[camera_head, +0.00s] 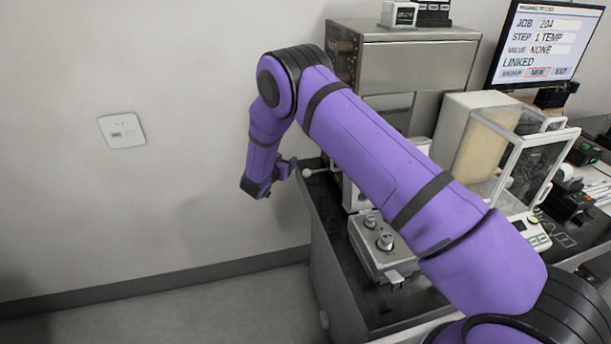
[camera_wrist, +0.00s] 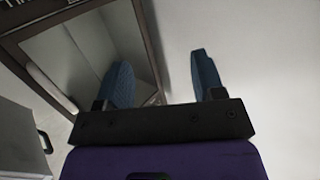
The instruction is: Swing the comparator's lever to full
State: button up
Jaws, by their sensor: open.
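My gripper (camera_head: 284,171) is at the left edge of the dark-topped table, beside a pale round knob (camera_head: 307,173) on a thin rod. The rod runs right toward a white device (camera_head: 352,194), mostly hidden behind my arm. This looks like the comparator and its lever, but I cannot be sure. A small gap seems to separate the fingers from the knob. In the wrist view my gripper (camera_wrist: 161,65) has its two blue fingers wide apart with nothing between them. The lever cannot be made out in that view.
A silver box with knobs (camera_head: 383,262) stands on the table (camera_head: 335,272) below my arm. A glass-doored balance (camera_head: 535,160) is at right, with a steel cabinet (camera_head: 415,68) and a monitor (camera_head: 545,45) behind.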

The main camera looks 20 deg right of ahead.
aim_at(308, 175)
jog(key=s+f+h, duration=0.3)
jog(key=s+f, duration=0.2)
jog(key=f, duration=0.5)
jog(key=shift+g, duration=0.4)
jog(key=x, duration=1.1)
jog(key=shift+w+d+r, duration=0.1)
jog(key=shift+r, duration=0.25)
grip_shut()
jog(key=shift+s+d+r+n+t+y, duration=0.1)
jog(key=shift+s+n+t+y, duration=0.65)
jog(key=shift+t, duration=0.25)
jog(key=shift+s+d+n+t+y, duration=0.2)
jog(key=shift+s+n+t+y, duration=0.4)
jog(key=shift+y, duration=0.3)
jog(key=shift+s+d+n+t+y, duration=0.2)
jog(key=shift+s+n+t+y, duration=0.3)
jog(key=shift+y, duration=0.35)
